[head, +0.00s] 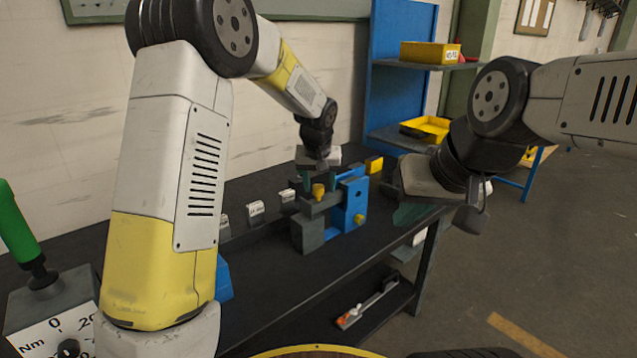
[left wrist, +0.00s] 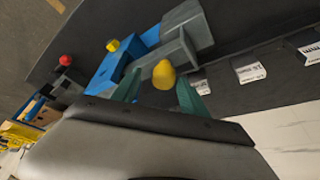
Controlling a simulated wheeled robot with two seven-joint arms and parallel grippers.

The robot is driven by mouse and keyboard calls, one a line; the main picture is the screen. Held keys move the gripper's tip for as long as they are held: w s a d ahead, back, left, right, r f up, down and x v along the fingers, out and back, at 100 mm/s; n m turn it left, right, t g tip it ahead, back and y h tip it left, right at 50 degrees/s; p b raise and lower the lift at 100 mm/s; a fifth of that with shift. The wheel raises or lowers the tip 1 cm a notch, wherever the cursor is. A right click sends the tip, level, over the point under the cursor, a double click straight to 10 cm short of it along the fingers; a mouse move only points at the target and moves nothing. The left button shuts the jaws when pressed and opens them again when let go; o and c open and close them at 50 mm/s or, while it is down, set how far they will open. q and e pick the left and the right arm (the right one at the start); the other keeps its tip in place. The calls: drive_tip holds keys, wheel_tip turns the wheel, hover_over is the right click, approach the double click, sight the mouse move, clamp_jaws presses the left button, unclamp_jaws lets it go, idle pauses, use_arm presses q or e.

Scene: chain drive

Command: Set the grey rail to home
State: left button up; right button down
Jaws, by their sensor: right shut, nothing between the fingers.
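The grey rail (head: 322,205) sits on the bench beside a blue housing (head: 349,206), with a yellow knob (head: 318,191) standing on it. In the left wrist view the rail (left wrist: 186,32) and the yellow knob (left wrist: 163,75) show close up. My left gripper (head: 306,184) is over the knob. Its green fingers stand apart on either side of the knob (left wrist: 160,95), with gaps visible, so it is open. My right gripper (head: 408,214) is shut and empty, to the right of the housing near the bench edge. The rail's far end is partly hidden.
White labels (head: 256,209) stand along the back of the dark bench (head: 265,270). A torque gauge with a green handle (head: 15,225) is at the left front. Blue shelving with yellow bins (head: 425,52) stands behind.

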use_arm(q)
drive_tip(key=v, duration=0.7)
drive_tip(key=shift+r, duration=0.4)
drive_tip(key=shift+s, duration=0.15)
drive_tip(key=s+a+r+h, duration=0.1)
drive_tip(key=s+a+r, duration=0.6)
drive_tip(key=s+a, duration=0.4)
drive_tip(key=s+a+f, duration=0.1)
drive_tip(key=s+a, duration=0.1)
drive_tip(key=s, duration=0.7)
drive_tip(key=s+a+f+t, duration=0.1)
drive_tip(key=s+a, duration=0.1)
drive_tip(key=s, duration=0.8)
drive_tip(key=shift+n+t+h, duration=0.3)
drive_tip(key=shift+h, duration=0.1)
